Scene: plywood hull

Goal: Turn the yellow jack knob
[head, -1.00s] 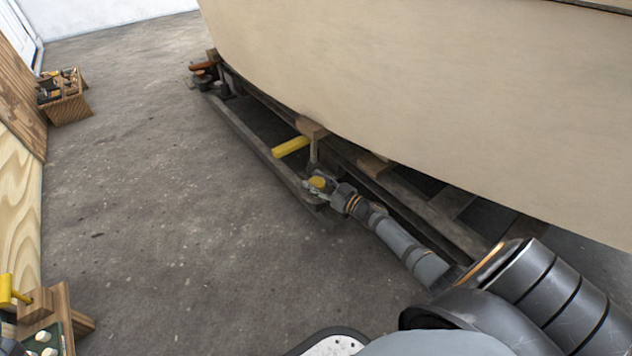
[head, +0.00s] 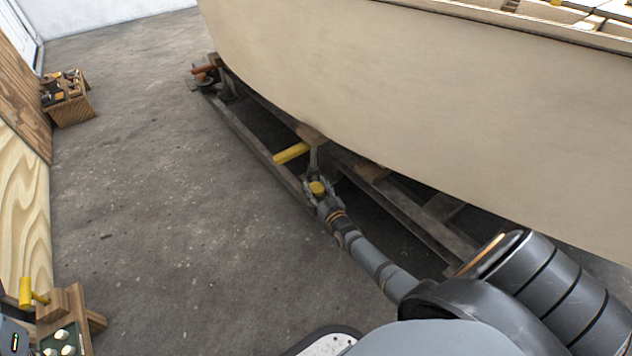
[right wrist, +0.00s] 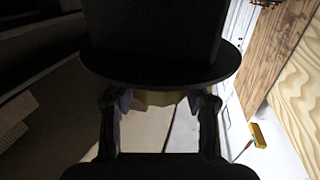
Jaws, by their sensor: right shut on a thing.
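The yellow jack knob (head: 317,188) sits at the side of the hull cradle, below the plywood hull (head: 400,100). My right gripper (head: 316,190) is shut on the knob, with one finger on each side of it. In the right wrist view the fingers (right wrist: 160,108) stand either side of a dim yellow band of the knob (right wrist: 160,98). A dark round disc (right wrist: 160,65) hides much of that view. My left gripper is not in view.
The cradle's long beam (head: 250,140) runs along the hull, with a yellow bar (head: 291,153) beside the knob. A wooden crate of tools (head: 68,105) stands at the far left. A yellow mallet (head: 28,293) is at lower left. The concrete floor (head: 170,220) between is clear.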

